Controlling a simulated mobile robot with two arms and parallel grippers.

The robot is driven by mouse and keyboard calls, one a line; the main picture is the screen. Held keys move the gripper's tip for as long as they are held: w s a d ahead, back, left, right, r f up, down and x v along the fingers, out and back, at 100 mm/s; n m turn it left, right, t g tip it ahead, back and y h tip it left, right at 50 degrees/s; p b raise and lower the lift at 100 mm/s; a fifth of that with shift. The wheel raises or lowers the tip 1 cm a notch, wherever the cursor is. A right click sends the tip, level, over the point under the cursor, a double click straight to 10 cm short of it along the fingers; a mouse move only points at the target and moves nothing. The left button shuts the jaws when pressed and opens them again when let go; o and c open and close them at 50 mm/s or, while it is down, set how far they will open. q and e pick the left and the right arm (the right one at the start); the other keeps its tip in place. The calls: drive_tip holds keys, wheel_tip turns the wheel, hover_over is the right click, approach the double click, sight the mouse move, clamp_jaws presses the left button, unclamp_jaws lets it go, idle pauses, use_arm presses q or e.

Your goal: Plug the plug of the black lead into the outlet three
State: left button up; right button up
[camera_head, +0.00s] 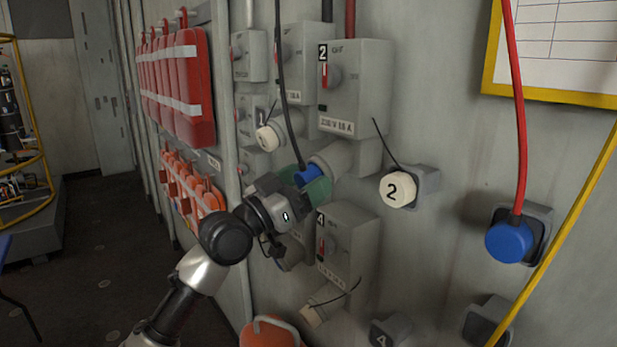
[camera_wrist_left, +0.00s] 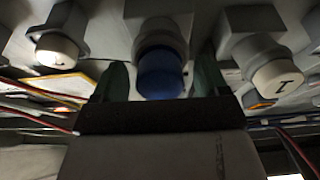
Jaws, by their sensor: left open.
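The black lead (camera_head: 281,85) hangs from above and ends in a blue plug (camera_head: 306,175). The plug's front end is at a round grey socket (camera_head: 329,161) below the switch box marked 2 (camera_head: 352,90). My left gripper (camera_head: 311,184) is open around the plug, with a green finger to either side. In the left wrist view the blue plug (camera_wrist_left: 161,76) sits between the fingers (camera_wrist_left: 160,82), in line with the grey socket collar (camera_wrist_left: 160,38). I cannot tell finger contact or full seating. No number three is readable. My right gripper is not in view.
White caps cover a left socket (camera_head: 268,138) and the right one marked 2 (camera_head: 398,190). A red lead (camera_head: 520,120) ends in another blue plug (camera_head: 509,241) at right. A box marked 4 (camera_head: 345,247) is below. Red cases (camera_head: 180,85) hang at left.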

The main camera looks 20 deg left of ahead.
sight(301, 185)
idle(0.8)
use_arm(q)
drive_tip(key=c, duration=1.2)
drive_tip(key=shift+f, duration=0.15)
drive_tip(key=shift+s+a+f+b, duration=0.1)
drive_tip(key=shift+s+b, duration=0.05)
drive_tip(key=shift+b, duration=0.15)
drive_tip(key=shift+v, duration=0.8)
drive_tip(key=shift+s+a+b, duration=0.35)
drive_tip(key=shift+s+b, duration=0.05)
drive_tip(key=shift+b, duration=0.1)
drive_tip(key=shift+b+v, duration=0.65)
drive_tip(key=shift+v, duration=0.85)
